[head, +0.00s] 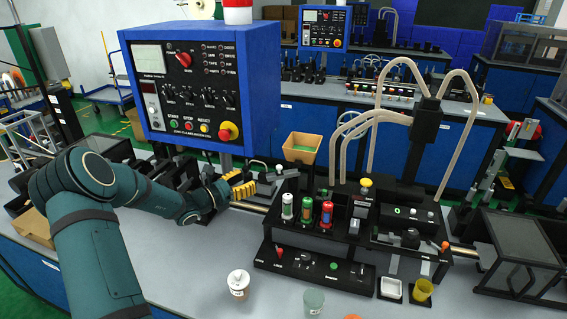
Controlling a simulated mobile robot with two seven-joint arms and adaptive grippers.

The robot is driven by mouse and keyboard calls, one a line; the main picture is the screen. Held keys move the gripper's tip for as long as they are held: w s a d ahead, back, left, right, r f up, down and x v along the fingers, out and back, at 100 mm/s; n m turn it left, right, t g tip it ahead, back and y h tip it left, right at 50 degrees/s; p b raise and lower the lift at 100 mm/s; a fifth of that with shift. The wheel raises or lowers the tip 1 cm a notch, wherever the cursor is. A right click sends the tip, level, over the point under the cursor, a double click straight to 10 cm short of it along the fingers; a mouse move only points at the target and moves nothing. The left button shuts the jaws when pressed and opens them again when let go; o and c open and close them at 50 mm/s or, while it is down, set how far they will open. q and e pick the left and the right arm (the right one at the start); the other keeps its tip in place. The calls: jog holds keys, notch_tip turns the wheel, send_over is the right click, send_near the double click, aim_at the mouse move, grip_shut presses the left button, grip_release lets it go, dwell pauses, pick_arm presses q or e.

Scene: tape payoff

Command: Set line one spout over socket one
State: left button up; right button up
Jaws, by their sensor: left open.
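My left gripper (246,183) reaches in from the left with yellow fingers, open. It is beside the black bench station (330,245), to the left of its vials, and I see nothing held in it. Several pale curved hoses (383,85) run from a black upright block (427,120) down behind the station. Their lower ends are partly hidden, and I cannot tell which is line one. Three capped vials stand in the station: green-white (287,207), green-red (307,208) and red (327,213). Socket one cannot be made out. My right gripper is not in view.
A blue control panel (185,90) stands behind my left arm. A tan bin (302,147) is behind the station. A dark clear-topped box (518,250) is at right.

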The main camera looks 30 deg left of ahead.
aim_at(279, 166)
pick_arm(q)
jog(key=x, duration=1.3)
jog(key=shift+w+d+f+p, duration=0.1)
jog(key=shift+w+d+p, duration=0.05)
jog(key=shift+p, duration=0.25)
grip_shut()
